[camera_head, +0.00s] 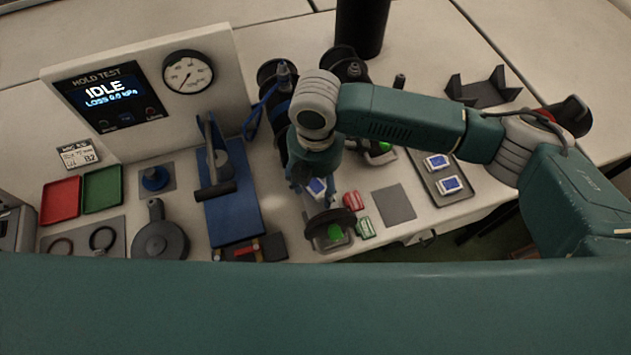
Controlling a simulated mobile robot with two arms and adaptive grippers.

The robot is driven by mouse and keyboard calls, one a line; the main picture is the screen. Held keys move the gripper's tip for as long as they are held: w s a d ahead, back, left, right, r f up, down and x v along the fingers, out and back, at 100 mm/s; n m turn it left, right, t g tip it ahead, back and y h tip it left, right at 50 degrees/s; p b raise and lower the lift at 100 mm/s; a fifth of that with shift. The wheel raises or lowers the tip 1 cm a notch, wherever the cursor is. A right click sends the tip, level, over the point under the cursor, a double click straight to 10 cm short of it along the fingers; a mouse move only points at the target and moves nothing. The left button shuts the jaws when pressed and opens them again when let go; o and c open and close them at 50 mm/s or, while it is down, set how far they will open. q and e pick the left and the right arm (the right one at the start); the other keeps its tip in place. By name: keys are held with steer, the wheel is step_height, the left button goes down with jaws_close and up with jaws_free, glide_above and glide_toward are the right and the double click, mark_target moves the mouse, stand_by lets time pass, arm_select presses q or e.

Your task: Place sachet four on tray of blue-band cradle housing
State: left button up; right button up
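My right gripper (318,188) points down over the middle of the bench, below the grey wrist of my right arm. A small blue-and-white sachet (316,186) shows at its fingertips, apparently held; I cannot read a number on it. Dark cylindrical housings stand behind and beside the wrist. The left one (280,78) has blue on it and is partly hidden by my arm, so its tray is hard to make out. Two more sachets (437,162) lie on a grey tray (462,194) at the right. My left gripper is not in view.
A dark disc (330,223) over a grey base with a green patch stands just below the gripper. Red and green small pieces (357,201) lie beside it. A blue press stand (232,220) is at left. A grey square pad (393,204) lies clear at right.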

mark_target(316, 187)
steer(key=shift+d+r, duration=0.1)
step_height(316, 187, up, 12)
steer(key=b, duration=0.2)
steer(key=shift+r, duration=0.25)
stand_by(0.4)
